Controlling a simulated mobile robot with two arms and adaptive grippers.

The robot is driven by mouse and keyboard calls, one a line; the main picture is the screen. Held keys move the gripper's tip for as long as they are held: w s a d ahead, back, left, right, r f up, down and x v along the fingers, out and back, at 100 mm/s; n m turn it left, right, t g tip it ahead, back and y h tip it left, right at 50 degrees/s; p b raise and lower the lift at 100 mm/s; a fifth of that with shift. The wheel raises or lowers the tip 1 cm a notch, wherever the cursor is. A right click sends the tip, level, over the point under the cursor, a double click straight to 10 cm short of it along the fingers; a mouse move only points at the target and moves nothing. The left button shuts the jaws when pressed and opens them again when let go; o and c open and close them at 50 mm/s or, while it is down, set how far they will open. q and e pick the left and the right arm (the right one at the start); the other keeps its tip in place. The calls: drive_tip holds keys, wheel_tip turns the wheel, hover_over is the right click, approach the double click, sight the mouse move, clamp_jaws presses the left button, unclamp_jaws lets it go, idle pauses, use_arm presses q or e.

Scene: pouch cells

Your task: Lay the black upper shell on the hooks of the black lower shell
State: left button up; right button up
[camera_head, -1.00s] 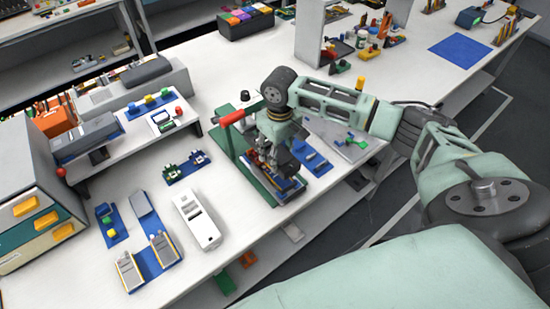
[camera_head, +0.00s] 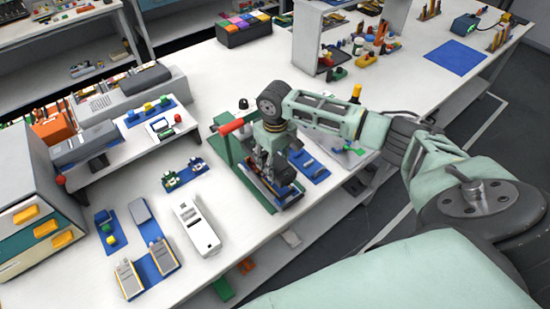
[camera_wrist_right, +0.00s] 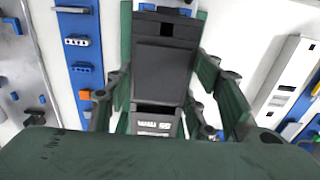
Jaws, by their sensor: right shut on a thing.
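My right gripper (camera_head: 272,180) hangs over the green stand with the red handle (camera_head: 231,127). In the right wrist view its fingers (camera_wrist_right: 165,100) are shut on a flat black shell (camera_wrist_right: 162,68), which I take to be the upper shell. The shell lies between the fingers, with a dark opening near its far end. A piece with pale markings (camera_wrist_right: 155,124) shows just below it in that view. The lower shell and its hooks are mostly hidden beneath, and I cannot tell whether the two shells touch. My left gripper is not in view.
A blue strip (camera_head: 311,165) with small parts lies right of the stand. A white case (camera_head: 197,225) lies to its left. Blue trays with grey parts (camera_head: 163,255) lie at the front left. The table between the stand and the purple-orange bin (camera_head: 245,28) is mostly clear.

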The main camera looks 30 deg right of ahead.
wheel_tip(320, 180, down, 4)
drive_tip(key=shift+r+b, duration=0.15)
drive_tip(key=shift+b, duration=0.5)
drive_tip(key=shift+f, duration=0.4)
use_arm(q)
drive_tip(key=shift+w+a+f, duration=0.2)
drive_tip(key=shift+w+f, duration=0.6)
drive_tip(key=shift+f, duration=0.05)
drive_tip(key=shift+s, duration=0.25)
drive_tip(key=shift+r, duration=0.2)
use_arm(e)
drive_tip(key=shift+r, duration=0.1)
use_arm(q)
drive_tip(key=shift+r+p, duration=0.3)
drive_tip(key=shift+p, duration=0.1)
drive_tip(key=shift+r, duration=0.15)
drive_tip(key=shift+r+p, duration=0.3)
drive_tip(key=shift+p, duration=0.1)
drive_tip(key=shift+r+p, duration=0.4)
drive_tip(key=shift+p, duration=0.05)
